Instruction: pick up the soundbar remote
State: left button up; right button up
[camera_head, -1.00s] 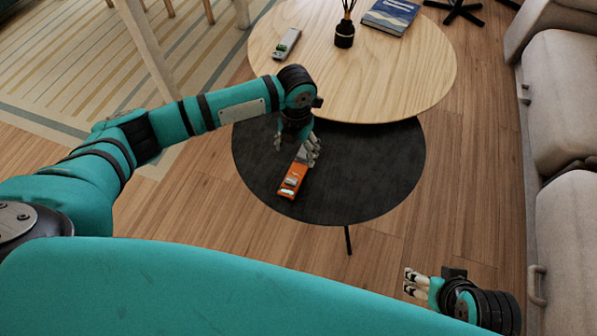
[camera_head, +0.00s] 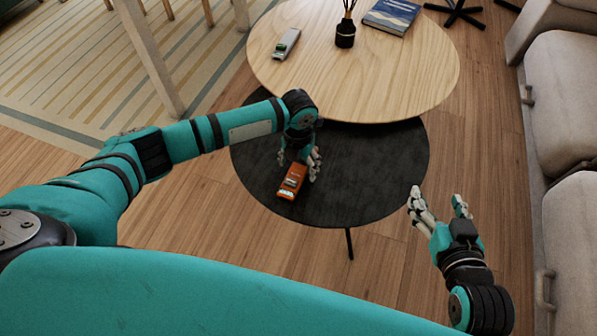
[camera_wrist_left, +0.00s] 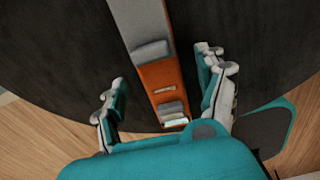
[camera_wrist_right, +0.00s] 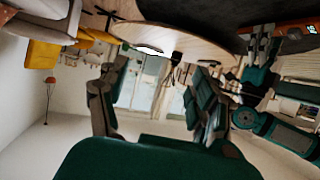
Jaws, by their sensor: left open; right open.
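An orange and grey remote-like device (camera_head: 291,183) lies on the black round table, with small raised parts on its face. It also shows in the left wrist view (camera_wrist_left: 158,76). My left gripper (camera_head: 298,168) is open just above it, its fingers on either side of the device and apart from it. A slim grey remote (camera_head: 287,44) with a green patch lies on the wooden table. No readable label tells which one is the soundbar remote. My right gripper (camera_head: 437,197) is open and empty, to the right of the black table.
The black table (camera_head: 370,180) stands partly under the higher wooden table (camera_head: 400,80). A reed diffuser (camera_head: 345,32) and a blue book (camera_head: 391,16) are on the wooden table. A light sofa (camera_head: 565,110) borders the right side. The black table's right part is clear.

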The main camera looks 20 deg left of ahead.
pick_arm(q)
jog(key=shift+f, duration=0.65)
jog(key=c, duration=1.4)
pick_arm(e)
jog(key=shift+w+a+r+t, duration=0.15)
jog(key=shift+w+r+t, duration=0.15)
jog(key=shift+r, duration=0.2)
jog(key=shift+w+a+r+t, duration=0.1)
jog(key=shift+w+r+t, duration=0.15)
jog(key=shift+r, duration=0.2)
pick_arm(q)
jog(key=shift+o, duration=0.2)
jog(key=shift+r, duration=0.15)
